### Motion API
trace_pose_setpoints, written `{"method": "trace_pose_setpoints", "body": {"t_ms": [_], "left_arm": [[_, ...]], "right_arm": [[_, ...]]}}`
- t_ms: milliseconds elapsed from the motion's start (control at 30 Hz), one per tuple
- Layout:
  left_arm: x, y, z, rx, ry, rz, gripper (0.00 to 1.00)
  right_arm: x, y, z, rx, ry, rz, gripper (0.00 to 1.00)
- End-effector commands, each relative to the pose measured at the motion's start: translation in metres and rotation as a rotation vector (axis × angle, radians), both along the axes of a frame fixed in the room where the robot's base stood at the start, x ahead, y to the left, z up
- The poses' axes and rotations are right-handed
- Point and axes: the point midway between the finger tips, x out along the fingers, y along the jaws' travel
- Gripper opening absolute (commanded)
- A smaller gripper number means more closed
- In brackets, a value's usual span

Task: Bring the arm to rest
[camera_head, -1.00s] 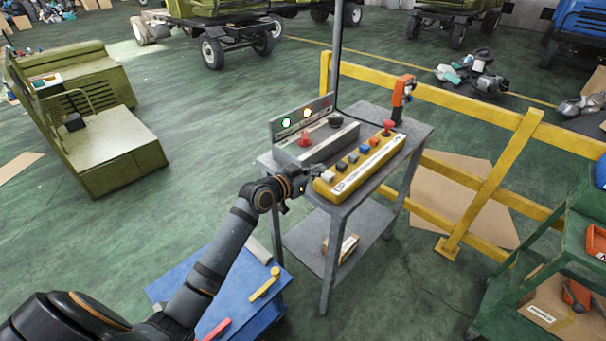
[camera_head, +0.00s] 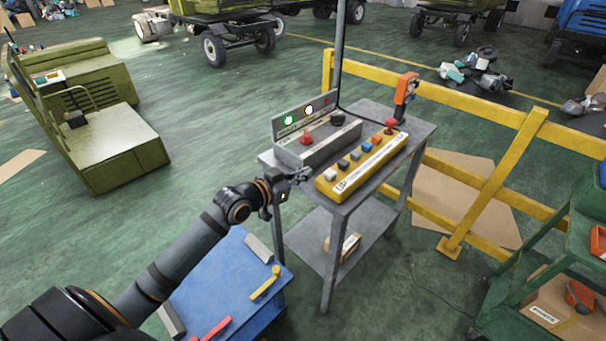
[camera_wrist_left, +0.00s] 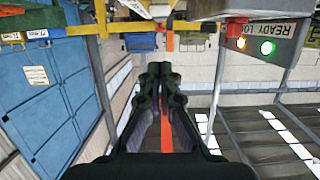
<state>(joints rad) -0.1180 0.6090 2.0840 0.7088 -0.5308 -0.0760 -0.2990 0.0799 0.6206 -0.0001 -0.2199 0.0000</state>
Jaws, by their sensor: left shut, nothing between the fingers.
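My left arm comes in from the lower left in the head view. Its gripper (camera_head: 301,175) is at the near left edge of the grey stand, beside the yellow button pendant (camera_head: 345,183). The gripper is shut and empty; its closed fingers (camera_wrist_left: 160,72) also show in the left wrist view. A grey control box (camera_head: 312,150) with a red button and indicator lights sits on the stand behind the pendant. I cannot tell whether the fingertips touch anything. My right gripper is not in view.
The grey stand (camera_head: 330,262) has a lower shelf holding a small box. A blue cart top (camera_head: 222,285) lies under my arm. A yellow railing (camera_head: 487,190) runs behind the stand, and a green shelf (camera_head: 560,250) stands at right. Open green floor lies left of the stand.

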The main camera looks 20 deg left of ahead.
Motion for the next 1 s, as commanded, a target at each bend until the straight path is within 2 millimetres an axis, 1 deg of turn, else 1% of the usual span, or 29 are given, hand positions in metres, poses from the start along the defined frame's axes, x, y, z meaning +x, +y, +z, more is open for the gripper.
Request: {"method": "trace_pose_setpoints", "body": {"t_ms": [300, 367, 433, 467, 500, 567, 600, 667, 700, 833, 1000], "left_arm": [[0.0, 0.0, 0.0, 0.0, 0.001, 0.0, 0.0], [-0.004, -0.003, -0.006, 0.007, 0.019, 0.0, 0.0], [-0.016, -0.01, -0.026, 0.027, 0.081, 0.001, 0.0], [-0.025, -0.014, -0.038, 0.042, 0.123, 0.003, 0.0], [-0.04, -0.02, -0.057, 0.066, 0.189, 0.008, 0.0], [-0.066, -0.025, -0.084, 0.107, 0.299, 0.026, 0.0], [-0.084, -0.027, -0.1, 0.132, 0.371, 0.042, 0.0], [-0.109, -0.026, -0.12, 0.168, 0.469, 0.071, 0.0], [-0.125, -0.025, -0.129, 0.186, 0.529, 0.09, 0.0], [-0.174, -0.019, -0.153, 0.233, 0.703, 0.159, 0.0], [-0.234, -0.008, -0.169, 0.274, 0.901, 0.253, 0.0]], "right_arm": [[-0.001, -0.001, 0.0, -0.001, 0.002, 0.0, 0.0], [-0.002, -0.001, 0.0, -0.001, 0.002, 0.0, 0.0], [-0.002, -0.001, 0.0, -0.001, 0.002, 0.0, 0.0], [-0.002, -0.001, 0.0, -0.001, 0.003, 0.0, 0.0], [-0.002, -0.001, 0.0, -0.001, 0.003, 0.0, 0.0], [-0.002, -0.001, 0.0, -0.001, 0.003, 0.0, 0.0], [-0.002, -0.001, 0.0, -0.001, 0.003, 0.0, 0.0], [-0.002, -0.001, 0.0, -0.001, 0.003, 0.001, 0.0], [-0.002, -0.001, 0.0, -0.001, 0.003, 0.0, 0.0], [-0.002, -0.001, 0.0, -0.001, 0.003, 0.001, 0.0], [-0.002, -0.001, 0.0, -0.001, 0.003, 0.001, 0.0]]}}
